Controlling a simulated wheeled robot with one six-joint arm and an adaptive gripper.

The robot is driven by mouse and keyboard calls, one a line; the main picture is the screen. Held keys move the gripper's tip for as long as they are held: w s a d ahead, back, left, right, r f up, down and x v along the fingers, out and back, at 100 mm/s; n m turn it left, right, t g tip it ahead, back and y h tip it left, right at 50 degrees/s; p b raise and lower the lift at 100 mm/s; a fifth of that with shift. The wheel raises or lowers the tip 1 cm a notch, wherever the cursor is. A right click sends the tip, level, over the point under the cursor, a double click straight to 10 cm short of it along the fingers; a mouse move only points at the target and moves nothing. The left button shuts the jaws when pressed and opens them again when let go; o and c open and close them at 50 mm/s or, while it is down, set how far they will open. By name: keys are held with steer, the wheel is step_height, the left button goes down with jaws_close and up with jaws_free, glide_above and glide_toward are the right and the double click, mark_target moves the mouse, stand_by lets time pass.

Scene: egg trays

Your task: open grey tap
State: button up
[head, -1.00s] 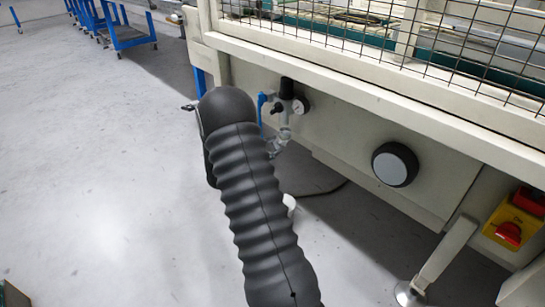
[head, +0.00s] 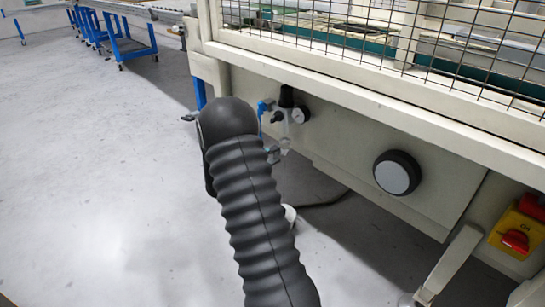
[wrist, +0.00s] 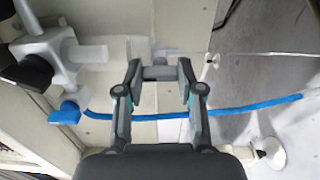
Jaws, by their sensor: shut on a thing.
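The air unit (head: 285,118) with its gauge hangs on the cream machine's lower panel in the head view. My arm hides part of it and all of my gripper there. In the wrist view my gripper (wrist: 159,74) has its two fingers shut on a small grey piece, which looks like the grey tap (wrist: 158,61). The piece lies across the gap between the fingertips. Its mounting is hard to make out.
A blue lever (wrist: 65,112) and blue hose (wrist: 235,110) lie close to my fingers. Grey fittings (wrist: 85,55) stand at left. Open floor (head: 90,180) lies left.

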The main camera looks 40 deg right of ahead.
steer(key=shift+m, duration=0.3)
steer(key=o, duration=1.1)
steer(key=shift+o, duration=0.2)
steer(key=s+a, duration=0.1)
steer(key=a, duration=1.1)
